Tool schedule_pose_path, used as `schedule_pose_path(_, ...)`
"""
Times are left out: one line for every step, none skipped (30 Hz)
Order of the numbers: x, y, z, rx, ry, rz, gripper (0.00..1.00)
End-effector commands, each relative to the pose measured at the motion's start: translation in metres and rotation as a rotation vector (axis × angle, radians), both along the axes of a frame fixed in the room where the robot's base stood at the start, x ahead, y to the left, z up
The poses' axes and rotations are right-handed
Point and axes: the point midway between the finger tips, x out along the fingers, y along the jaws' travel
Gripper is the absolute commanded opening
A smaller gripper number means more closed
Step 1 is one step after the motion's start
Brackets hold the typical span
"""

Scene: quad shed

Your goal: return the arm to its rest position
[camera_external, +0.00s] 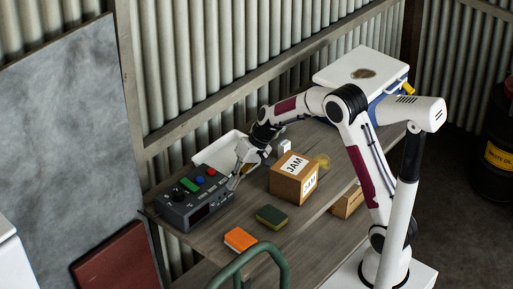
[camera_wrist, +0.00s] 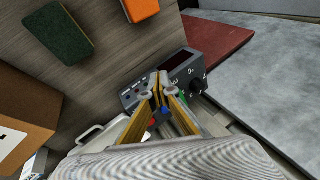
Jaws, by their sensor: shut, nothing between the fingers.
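My gripper (camera_external: 238,178) is shut and empty. It hangs above the table (camera_external: 330,215), close to the right end of a dark grey control box (camera_external: 196,199) with green, blue and red buttons and a black knob. In the wrist view the fingertips of my gripper (camera_wrist: 158,82) point at the box (camera_wrist: 183,66) and cover part of its buttons. I cannot tell whether the fingertips touch it. My arm reaches in from the right and is bent at the elbow.
A cardboard box marked JAM (camera_external: 293,178) stands right of my gripper. A green sponge (camera_external: 271,217) and an orange sponge (camera_external: 240,239) lie in front. A white tray (camera_external: 218,152) lies behind. A green rail (camera_external: 255,250) rises in front.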

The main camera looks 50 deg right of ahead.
Motion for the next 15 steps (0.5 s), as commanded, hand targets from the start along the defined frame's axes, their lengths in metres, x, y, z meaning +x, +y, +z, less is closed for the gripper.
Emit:
schedule_pose_path(-0.013,0.0,0.007,-0.012,0.009,0.007,0.0)
schedule_pose_path(-0.019,0.0,0.011,-0.018,0.015,0.009,0.0)
schedule_pose_path(-0.029,0.0,0.015,-0.03,0.024,0.015,0.0)
schedule_pose_path(-0.036,-0.001,0.018,-0.036,0.029,0.017,0.0)
schedule_pose_path(-0.042,-0.001,0.021,-0.043,0.036,0.021,0.0)
schedule_pose_path(-0.051,-0.001,0.025,-0.053,0.043,0.024,0.0)
schedule_pose_path(-0.058,-0.002,0.028,-0.061,0.048,0.027,0.0)
schedule_pose_path(-0.065,-0.002,0.031,-0.068,0.051,0.03,0.0)
schedule_pose_path(-0.073,-0.003,0.035,-0.078,0.057,0.034,0.0)
schedule_pose_path(-0.079,-0.004,0.039,-0.086,0.06,0.035,0.0)
schedule_pose_path(-0.086,-0.004,0.041,-0.094,0.063,0.038,0.0)
schedule_pose_path(-0.095,-0.005,0.045,-0.104,0.067,0.042,0.0)
schedule_pose_path(-0.101,-0.006,0.048,-0.112,0.071,0.044,0.0)
schedule_pose_path(-0.107,-0.006,0.051,-0.119,0.073,0.046,0.0)
schedule_pose_path(-0.115,-0.007,0.055,-0.13,0.075,0.05,0.0)
